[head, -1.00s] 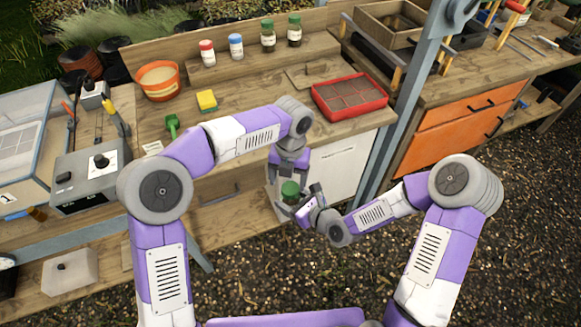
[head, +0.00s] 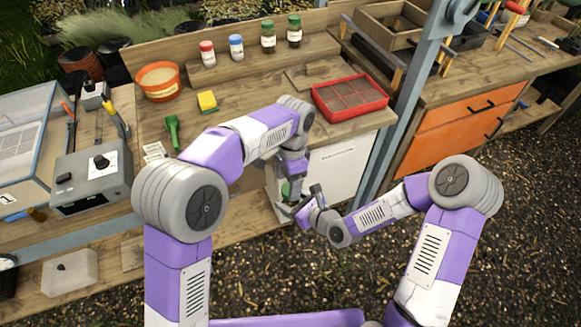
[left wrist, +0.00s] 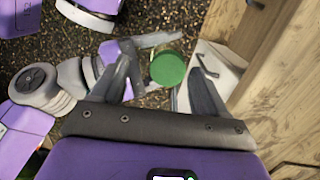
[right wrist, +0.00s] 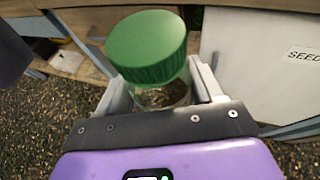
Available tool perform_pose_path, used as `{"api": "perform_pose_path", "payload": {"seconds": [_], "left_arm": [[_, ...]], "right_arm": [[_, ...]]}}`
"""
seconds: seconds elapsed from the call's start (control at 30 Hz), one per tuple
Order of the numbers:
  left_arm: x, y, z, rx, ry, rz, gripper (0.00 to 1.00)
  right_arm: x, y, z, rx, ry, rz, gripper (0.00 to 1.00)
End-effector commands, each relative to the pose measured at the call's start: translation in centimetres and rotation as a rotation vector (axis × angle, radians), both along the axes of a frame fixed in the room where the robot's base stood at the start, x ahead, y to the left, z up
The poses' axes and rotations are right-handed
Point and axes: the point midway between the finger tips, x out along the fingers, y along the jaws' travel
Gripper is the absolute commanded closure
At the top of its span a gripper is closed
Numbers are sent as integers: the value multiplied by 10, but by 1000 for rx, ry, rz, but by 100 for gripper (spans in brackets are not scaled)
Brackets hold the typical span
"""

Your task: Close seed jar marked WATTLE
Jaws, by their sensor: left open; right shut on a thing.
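My right gripper (right wrist: 160,92) is shut on a clear glass seed jar (right wrist: 165,97) and holds it off the bench, in front of the white cabinet. A green lid (right wrist: 147,46) sits at the jar's top; I cannot tell whether it is fully tight. No WATTLE label is readable. My left gripper (left wrist: 163,85) is open, and the green lid (left wrist: 168,68) shows between and beyond its fingers in the left wrist view. In the head view the left gripper (head: 290,185) is right over the jar and partly hides it.
Several jars stand on the back shelf, including a red-capped jar (head: 207,53) and green-capped jars (head: 268,37). A red tray (head: 350,97), an orange pot (head: 158,82), a yellow sponge (head: 207,101) and a green scoop (head: 172,131) are on the bench. A white cabinet (head: 335,170) is behind the jar.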

Motion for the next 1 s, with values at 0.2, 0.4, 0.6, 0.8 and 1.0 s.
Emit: {"api": "perform_pose_path", "payload": {"seconds": [0.2, 0.4, 0.6, 0.8, 1.0], "left_arm": [[3, -1, 10, 38, -53, 480, 26], [6, -2, 21, 57, -97, 925, 26], [10, -5, 31, 50, -134, 1291, 26], [12, -7, 35, 36, -152, 1485, 26], [13, -7, 36, 33, -155, 1530, 26]], "right_arm": [[0, 0, 1, 1, -2, 0, 100], [0, 0, 1, 1, -2, 0, 100], [0, 0, 1, 1, -2, 0, 100], [0, 0, 1, 1, -2, 0, 100], [0, 0, 1, 1, -2, 0, 100]]}}
